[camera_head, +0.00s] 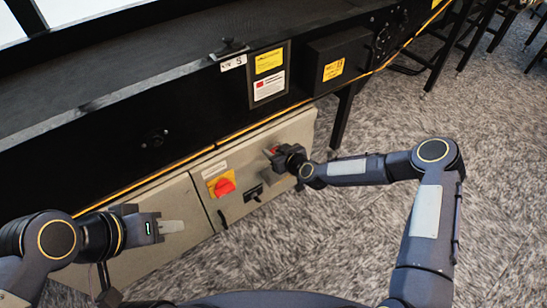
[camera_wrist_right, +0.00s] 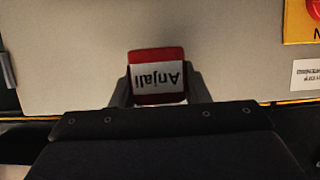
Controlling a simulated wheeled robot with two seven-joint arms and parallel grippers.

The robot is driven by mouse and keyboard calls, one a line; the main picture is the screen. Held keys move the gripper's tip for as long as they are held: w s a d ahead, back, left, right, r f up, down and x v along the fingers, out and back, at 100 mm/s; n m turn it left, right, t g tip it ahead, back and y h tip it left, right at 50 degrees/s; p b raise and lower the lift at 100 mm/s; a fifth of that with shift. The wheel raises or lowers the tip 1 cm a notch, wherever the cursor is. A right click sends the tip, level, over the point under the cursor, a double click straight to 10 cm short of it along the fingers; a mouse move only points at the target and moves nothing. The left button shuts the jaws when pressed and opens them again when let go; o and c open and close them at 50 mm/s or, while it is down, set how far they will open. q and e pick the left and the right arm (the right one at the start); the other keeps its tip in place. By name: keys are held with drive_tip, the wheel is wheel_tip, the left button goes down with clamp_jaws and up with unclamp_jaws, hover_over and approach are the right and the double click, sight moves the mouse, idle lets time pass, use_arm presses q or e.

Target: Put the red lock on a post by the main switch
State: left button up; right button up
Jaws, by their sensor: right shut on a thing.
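My right gripper (camera_head: 271,157) is shut on the red lock (camera_wrist_right: 157,98), in front of the grey cabinet. The lock has a white label reading "Anjali", upside down in the right wrist view; in the head view only a bit of red shows. The main switch (camera_head: 223,186) is a red knob on a yellow plate, left of the right gripper; its edge shows at the top right of the wrist view (camera_wrist_right: 315,10). I cannot make out a post clearly.
The grey cabinet (camera_head: 285,132) hangs under a black conveyor frame (camera_head: 120,150). A small black fitting (camera_head: 253,193) sits right of the switch, and a black handle (camera_head: 222,219) below it. A black box (camera_head: 338,60) is on the frame. Carpet (camera_head: 330,225) is open in front.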

sight(268, 162)
drive_tip(key=shift+w+a+f, duration=0.25)
drive_tip(key=shift+w+f, duration=0.1)
drive_tip(key=shift+f, duration=0.4)
use_arm(q)
drive_tip(key=shift+w+d+f+b, duration=0.1)
drive_tip(key=shift+f+b, duration=0.2)
drive_tip(key=shift+f, duration=0.3)
use_arm(e)
drive_tip(key=shift+f, duration=0.15)
